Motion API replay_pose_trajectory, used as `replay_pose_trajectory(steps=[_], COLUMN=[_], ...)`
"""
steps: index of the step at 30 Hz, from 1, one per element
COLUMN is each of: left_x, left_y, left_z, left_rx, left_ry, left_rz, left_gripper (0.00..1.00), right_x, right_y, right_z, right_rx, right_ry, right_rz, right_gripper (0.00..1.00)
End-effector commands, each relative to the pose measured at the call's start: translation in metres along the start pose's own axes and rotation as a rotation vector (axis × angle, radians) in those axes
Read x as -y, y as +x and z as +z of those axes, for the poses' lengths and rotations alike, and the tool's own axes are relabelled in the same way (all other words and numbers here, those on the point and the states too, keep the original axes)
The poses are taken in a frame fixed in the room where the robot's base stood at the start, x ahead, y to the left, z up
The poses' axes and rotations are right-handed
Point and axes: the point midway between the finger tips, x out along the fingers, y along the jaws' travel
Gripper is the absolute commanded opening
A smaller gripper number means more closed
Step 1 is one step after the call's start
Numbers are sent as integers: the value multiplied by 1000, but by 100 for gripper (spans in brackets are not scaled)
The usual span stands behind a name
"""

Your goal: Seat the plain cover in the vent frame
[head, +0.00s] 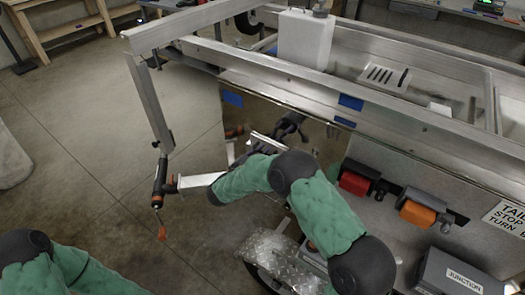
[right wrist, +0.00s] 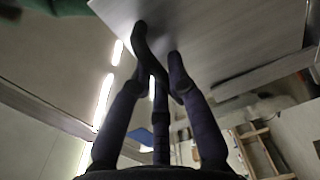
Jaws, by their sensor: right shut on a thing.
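My right gripper (head: 290,124) is beside the trailer's side, below the top rail, partly hidden by my own forearm. In the right wrist view its dark fingers (right wrist: 158,44) close at the edge of a flat grey plate (right wrist: 225,38), which looks like the plain cover. In the head view only a thin bright metal strip (head: 266,142) shows beside the gripper, and I cannot tell whether it is the same plate.
The aluminium trailer (head: 420,118) fills the right, its rail running diagonally. A white container (head: 305,38) and a slotted plate (head: 385,77) are inside it. Red (head: 354,183) and orange (head: 417,213) lamps and a junction box (head: 455,275) are near my arm.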

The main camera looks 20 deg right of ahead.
Motion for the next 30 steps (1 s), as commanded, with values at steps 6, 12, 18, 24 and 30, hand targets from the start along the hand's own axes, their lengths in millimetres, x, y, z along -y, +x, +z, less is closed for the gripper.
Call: replay_pose_trajectory(steps=[6,12,18,24,30], left_x=[0,0,0,0,0], left_y=[0,0,0,0,0], left_z=[0,0,0,0,0], left_rx=[0,0,0,0,0], left_ry=[0,0,0,0,0], left_rz=[0,0,0,0,0], left_gripper=[45,45,45,45,45], right_x=[4,8,11,11,12], right_y=[0,1,1,1,-1], right_z=[0,0,0,0,0], right_rx=[0,0,0,0,-1], right_ry=[0,0,1,0,-1], right_rz=[1,1,1,1,-1], right_gripper=[0,0,32,45,45])
